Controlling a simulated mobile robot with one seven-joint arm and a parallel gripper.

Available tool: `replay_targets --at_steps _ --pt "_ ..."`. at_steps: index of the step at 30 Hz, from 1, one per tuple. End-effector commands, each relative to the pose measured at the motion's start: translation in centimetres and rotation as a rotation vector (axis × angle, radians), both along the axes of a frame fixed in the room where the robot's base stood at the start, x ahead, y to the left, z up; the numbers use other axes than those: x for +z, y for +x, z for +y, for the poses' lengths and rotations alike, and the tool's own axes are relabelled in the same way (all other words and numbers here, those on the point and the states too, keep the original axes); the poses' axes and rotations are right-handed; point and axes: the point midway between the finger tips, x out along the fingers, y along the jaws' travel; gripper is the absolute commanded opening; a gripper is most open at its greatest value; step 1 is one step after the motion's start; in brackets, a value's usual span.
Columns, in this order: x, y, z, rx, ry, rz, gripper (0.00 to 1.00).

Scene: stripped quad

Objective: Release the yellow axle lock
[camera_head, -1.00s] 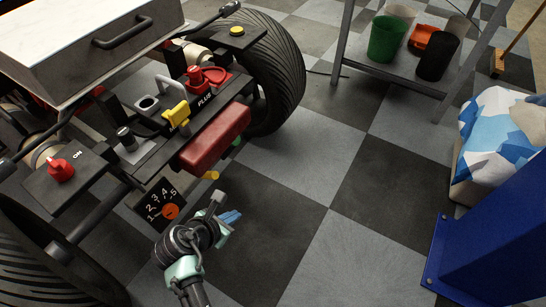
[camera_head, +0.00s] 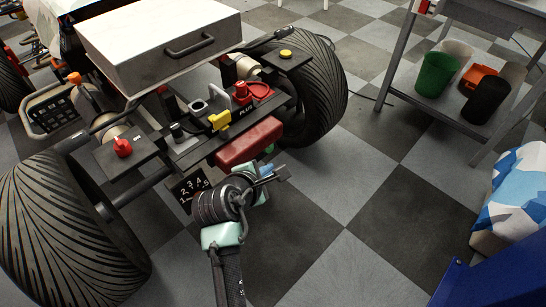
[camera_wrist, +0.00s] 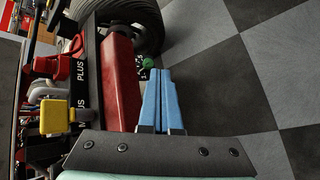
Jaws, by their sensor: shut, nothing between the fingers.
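Several yellow parts show on the stripped quad, and I cannot tell for sure which is the axle lock. A yellow clip-like block (camera_head: 220,121) sits on the black front plate; it also shows at the left of the wrist view (camera_wrist: 54,117). A round yellow button (camera_head: 286,54) is on a black plate by the far tyre. My gripper (camera_head: 265,170) is in front of the quad, just below the red block (camera_head: 249,142). Its blue fingers (camera_wrist: 160,98) are together and empty, with the red block (camera_wrist: 119,80) beside them in the wrist view.
A red knob (camera_head: 123,147) and a numbered dial plate (camera_head: 188,186) are on the quad's front. A green round part (camera_wrist: 149,62) is just beyond my fingertips. Large tyres (camera_head: 318,90) flank the front. A shelf with cups (camera_head: 436,74) stands right. The checkered floor between is clear.

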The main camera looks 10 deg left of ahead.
Motion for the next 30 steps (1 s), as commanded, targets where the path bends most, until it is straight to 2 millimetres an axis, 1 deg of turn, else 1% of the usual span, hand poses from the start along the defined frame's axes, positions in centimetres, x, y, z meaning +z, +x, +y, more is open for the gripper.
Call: replay_targets --at_steps 1,3,7,26,28,29,30 --pt "1.1 0.2 0.0 -0.007 0.016 -0.015 0.0" --pt "1.8 0.4 0.0 -0.016 0.035 -0.03 0.0" --pt "2.6 0.7 0.0 -0.025 0.056 -0.046 0.0" --pt "2.8 0.7 0.0 -0.028 0.064 -0.052 0.0" --pt "3.4 0.9 0.0 -0.035 0.081 -0.066 0.0" --pt "4.0 1.1 0.0 -0.042 0.1 -0.082 0.0" --pt "5.1 1.5 -0.1 -0.058 0.139 -0.113 0.0"
